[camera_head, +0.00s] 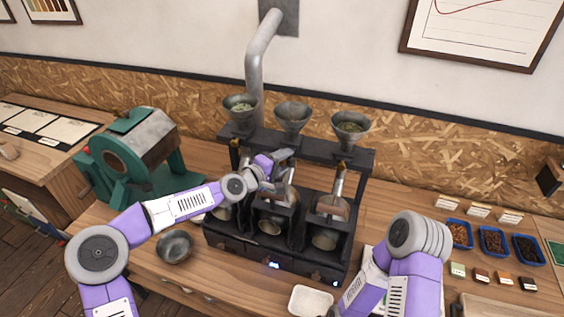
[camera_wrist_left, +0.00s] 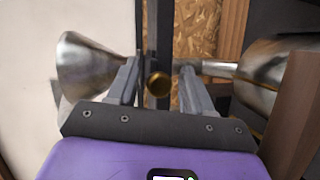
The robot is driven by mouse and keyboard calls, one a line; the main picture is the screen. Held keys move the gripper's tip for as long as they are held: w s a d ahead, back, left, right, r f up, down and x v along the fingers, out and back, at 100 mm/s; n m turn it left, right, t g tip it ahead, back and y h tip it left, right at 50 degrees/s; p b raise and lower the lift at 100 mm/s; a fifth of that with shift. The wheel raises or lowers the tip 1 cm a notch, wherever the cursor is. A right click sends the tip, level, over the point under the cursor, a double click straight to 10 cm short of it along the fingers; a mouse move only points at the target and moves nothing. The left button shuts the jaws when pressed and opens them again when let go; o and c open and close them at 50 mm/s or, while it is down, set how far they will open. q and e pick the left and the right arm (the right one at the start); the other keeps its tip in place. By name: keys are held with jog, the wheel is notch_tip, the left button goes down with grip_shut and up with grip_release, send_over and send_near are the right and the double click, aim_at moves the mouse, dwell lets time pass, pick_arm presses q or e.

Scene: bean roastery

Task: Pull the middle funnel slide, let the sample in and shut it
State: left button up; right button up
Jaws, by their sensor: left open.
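The middle funnel (camera_head: 293,117) stands on the dark rack over the sample roaster and looks empty inside. Its slide is mostly hidden by my left gripper (camera_head: 282,157) in the head view. In the left wrist view a round brass knob (camera_wrist_left: 158,83) shows between the two fingers of my left gripper (camera_wrist_left: 160,85), with space on both sides. The fingers are open, and I cannot tell how deep the knob sits between them. A metal funnel (camera_wrist_left: 88,65) is left of the fingers. My right arm is at lower right; its gripper does not show.
The left funnel (camera_head: 240,108) and right funnel (camera_head: 350,124) hold greenish beans. Metal drums sit in the black roaster (camera_head: 320,272) below. A green machine (camera_head: 132,160) stands left, a metal bowl (camera_head: 175,247) in front of it. A white tray (camera_head: 311,301) lies at the front.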

pick_arm(q)
jog(key=b+v, duration=0.1)
jog(key=v, duration=0.6)
jog(key=shift+s+a, duration=0.2)
jog(key=shift+s, duration=0.05)
dwell(1.2)
